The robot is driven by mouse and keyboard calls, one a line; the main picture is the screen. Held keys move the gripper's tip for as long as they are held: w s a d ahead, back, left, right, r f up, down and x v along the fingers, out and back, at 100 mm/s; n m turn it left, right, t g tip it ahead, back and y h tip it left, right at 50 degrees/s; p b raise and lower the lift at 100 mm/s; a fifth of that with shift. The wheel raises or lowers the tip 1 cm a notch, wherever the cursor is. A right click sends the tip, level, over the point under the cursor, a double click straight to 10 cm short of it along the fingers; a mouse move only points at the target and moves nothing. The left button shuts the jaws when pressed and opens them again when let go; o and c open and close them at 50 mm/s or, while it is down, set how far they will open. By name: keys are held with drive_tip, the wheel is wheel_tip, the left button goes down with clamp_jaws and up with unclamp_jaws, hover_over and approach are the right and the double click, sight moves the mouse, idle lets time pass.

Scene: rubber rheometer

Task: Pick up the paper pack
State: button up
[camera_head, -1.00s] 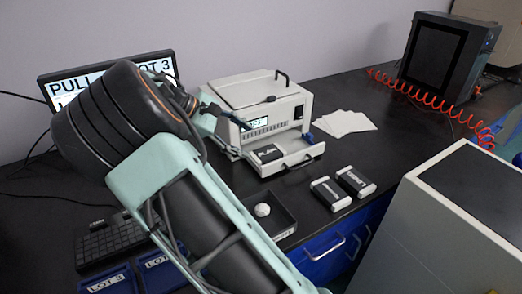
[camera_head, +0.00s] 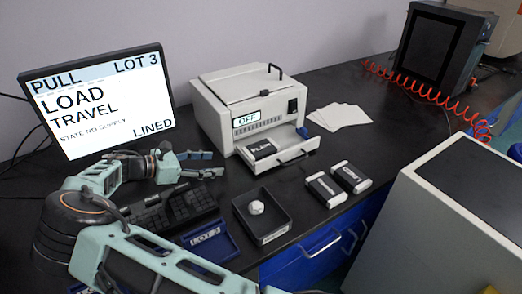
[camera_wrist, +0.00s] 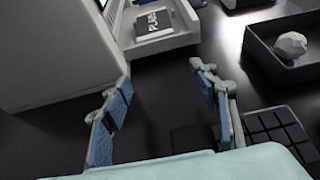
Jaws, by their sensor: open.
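Three black-and-white packs show in the head view. One pack, marked PLAIN (camera_head: 262,149), lies on the pulled-out tray (camera_head: 290,153) of the white machine. The other two, a left pack (camera_head: 325,190) and a right pack (camera_head: 351,178), lie side by side on the black bench; their labels are too small to read surely. My gripper (camera_head: 217,164) is open and empty, left of the machine above the keyboard area. In the wrist view my gripper (camera_wrist: 160,82) has bare bench between its fingers, and the PLAIN pack (camera_wrist: 152,22) is beyond them.
The white machine (camera_head: 250,100) shows OFF. A black tray (camera_head: 284,215) holds a white lump (camera_head: 256,207). A monitor (camera_head: 100,95) reads LOT 3, LOAD TRAVEL, LINED. White sheets (camera_head: 338,116) lie right of the machine. A blue bin (camera_head: 208,245) and keyboard (camera_head: 170,210) are near my arm.

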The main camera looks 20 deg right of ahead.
approach(262, 147)
drive_tip(key=x, duration=0.4)
drive_tip(key=shift+d+f, duration=0.1)
drive_tip(key=shift+f, duration=0.05)
drive_tip(key=x, duration=0.5)
drive_tip(key=shift+d+f, duration=0.1)
drive_tip(key=shift+d, duration=0.1)
drive_tip(key=shift+c, duration=0.3)
drive_tip(key=c, duration=0.8)
drive_tip(key=shift+c, duration=0.3)
drive_tip(key=shift+w, duration=0.1)
